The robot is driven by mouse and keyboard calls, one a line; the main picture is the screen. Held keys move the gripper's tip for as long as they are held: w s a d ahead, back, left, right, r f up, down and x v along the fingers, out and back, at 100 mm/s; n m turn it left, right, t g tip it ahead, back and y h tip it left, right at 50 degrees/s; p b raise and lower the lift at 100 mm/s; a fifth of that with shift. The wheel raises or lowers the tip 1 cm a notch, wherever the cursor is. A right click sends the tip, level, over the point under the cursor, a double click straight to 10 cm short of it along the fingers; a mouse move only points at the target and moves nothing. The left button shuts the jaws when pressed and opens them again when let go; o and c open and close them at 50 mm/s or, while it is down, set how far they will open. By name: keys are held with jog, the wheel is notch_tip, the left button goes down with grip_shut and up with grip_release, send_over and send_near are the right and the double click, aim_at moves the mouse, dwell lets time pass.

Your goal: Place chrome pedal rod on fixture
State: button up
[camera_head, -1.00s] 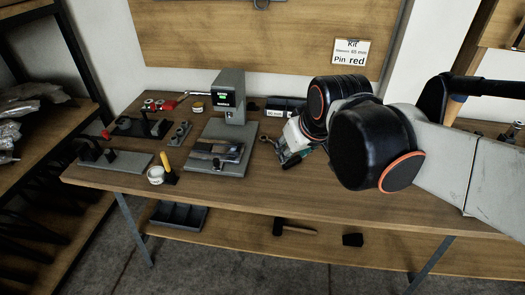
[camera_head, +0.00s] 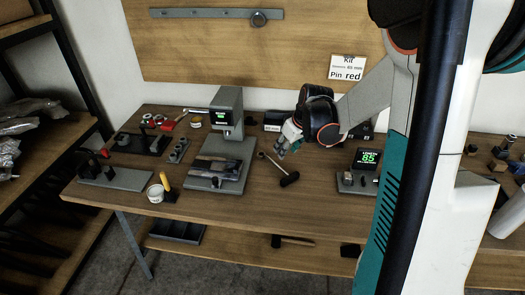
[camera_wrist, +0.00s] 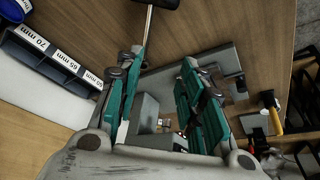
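A thin chrome rod with a black end (camera_head: 274,164) lies on the bench, right of the press. In the wrist view the rod (camera_wrist: 148,27) runs down from its black end at the top edge to the left fingertip, where the rest is hidden. My gripper (camera_head: 289,143) is just above and behind the rod in the head view. In the wrist view my gripper (camera_wrist: 164,62) has its teal fingers apart, with nothing clearly held between them. A grey plate with black posts (camera_head: 120,178) stands at the bench's left end; I cannot tell whether it is the fixture.
A grey press (camera_head: 228,112) has a dark flat piece (camera_head: 214,168) on its base. A display reading 85 (camera_head: 366,160) stands on the right. The bench front around the rod is clear.

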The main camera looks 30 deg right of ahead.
jog(key=d+f, duration=0.3)
jog(key=b, duration=0.2)
send_over(281, 168)
jog(key=s, duration=0.3)
notch_tip(281, 168, down, 8)
jog(key=shift+w+d+r, duration=0.1)
jog(key=shift+d+r, duration=0.05)
jog(key=shift+b+x, duration=1.4)
jog(key=shift+x, duration=1.35)
jog(key=shift+w+r, duration=0.1)
jog(key=shift+r, duration=0.05)
grip_shut()
